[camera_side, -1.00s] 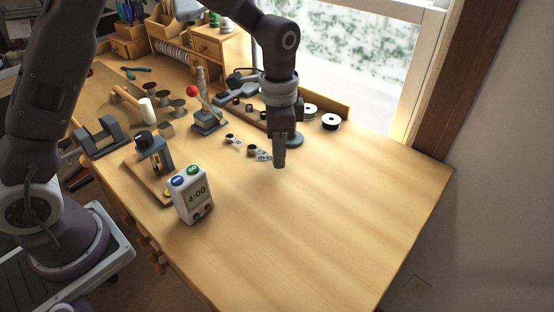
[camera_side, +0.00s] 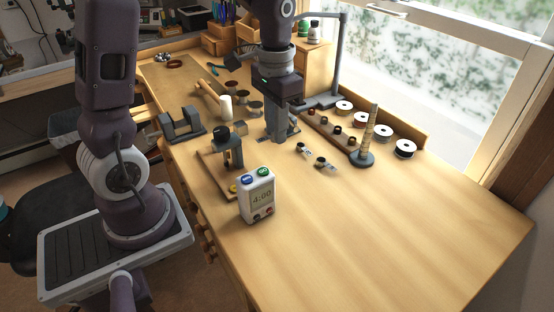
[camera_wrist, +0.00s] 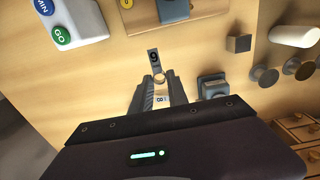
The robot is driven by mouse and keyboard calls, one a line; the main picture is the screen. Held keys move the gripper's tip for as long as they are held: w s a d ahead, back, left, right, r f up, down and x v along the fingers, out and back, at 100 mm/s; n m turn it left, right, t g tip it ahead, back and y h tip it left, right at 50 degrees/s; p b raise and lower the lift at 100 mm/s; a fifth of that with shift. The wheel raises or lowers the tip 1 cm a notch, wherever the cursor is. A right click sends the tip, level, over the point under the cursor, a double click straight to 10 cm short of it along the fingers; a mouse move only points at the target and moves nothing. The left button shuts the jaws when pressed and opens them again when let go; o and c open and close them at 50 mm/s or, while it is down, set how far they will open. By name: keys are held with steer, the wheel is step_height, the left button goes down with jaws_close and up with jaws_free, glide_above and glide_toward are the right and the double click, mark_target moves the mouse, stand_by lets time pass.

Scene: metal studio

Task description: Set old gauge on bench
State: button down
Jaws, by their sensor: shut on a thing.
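A narrow numbered strip, which looks like the gauge, is between my fingers in the wrist view. My gripper (camera_wrist: 159,90) is shut on this strip. In the side view my gripper (camera_side: 277,138) points down over the bench (camera_side: 400,225), behind the small post stand and left of the two tagged pieces. The strip is hard to make out there, and its clearance from the wood cannot be told.
Around my gripper are the post stand (camera_side: 232,155), a grey block base (camera_wrist: 211,86), tagged pieces (camera_side: 322,162) and a tapered rod on a round foot (camera_side: 362,158). Spools (camera_side: 404,148) line the back. The right side is clear.

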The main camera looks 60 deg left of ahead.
mark_target(277, 165)
step_height(277, 165, down, 7)
steer(key=shift+f, duration=0.1)
steer(key=c, duration=1.3)
jaws_free()
